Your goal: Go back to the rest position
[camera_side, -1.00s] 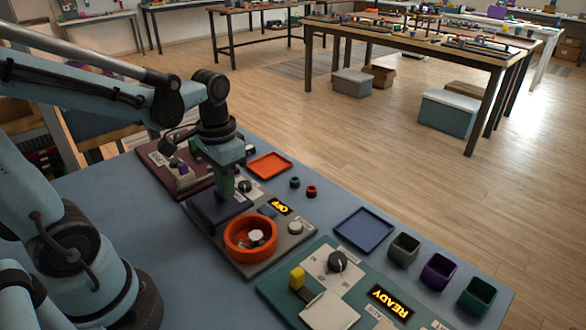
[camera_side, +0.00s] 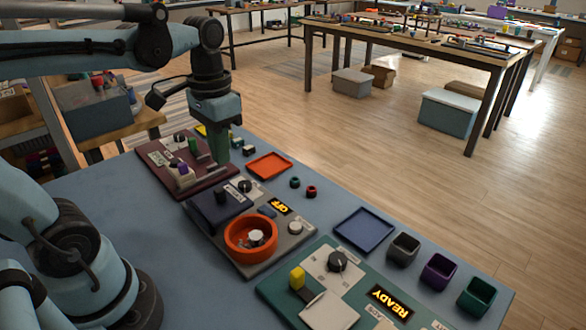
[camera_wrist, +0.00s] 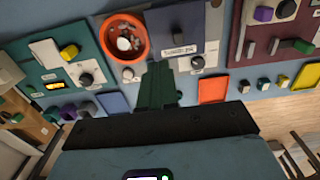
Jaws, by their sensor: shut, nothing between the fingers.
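My gripper (camera_side: 222,158) is shut and empty, its green fingers pointing down above the far part of the blue table (camera_side: 110,195). In the side view it is near the maroon panel (camera_side: 160,150) and the grey panel (camera_side: 295,240). In the wrist view the shut fingers (camera_wrist: 160,85) show in front of the grey panel, which carries an orange round bowl (camera_wrist: 124,40) and a dark block (camera_wrist: 182,28). The gripper appears apart from the panels and touches nothing that I can make out.
An orange tray (camera_side: 269,166) and a blue tray (camera_side: 363,229) lie on the table. Grey (camera_side: 403,248), purple (camera_side: 438,271) and green (camera_side: 476,297) bins line the right edge. A green panel (camera_side: 275,290) reads READY. Two small rings lie near the orange tray. The air above is clear.

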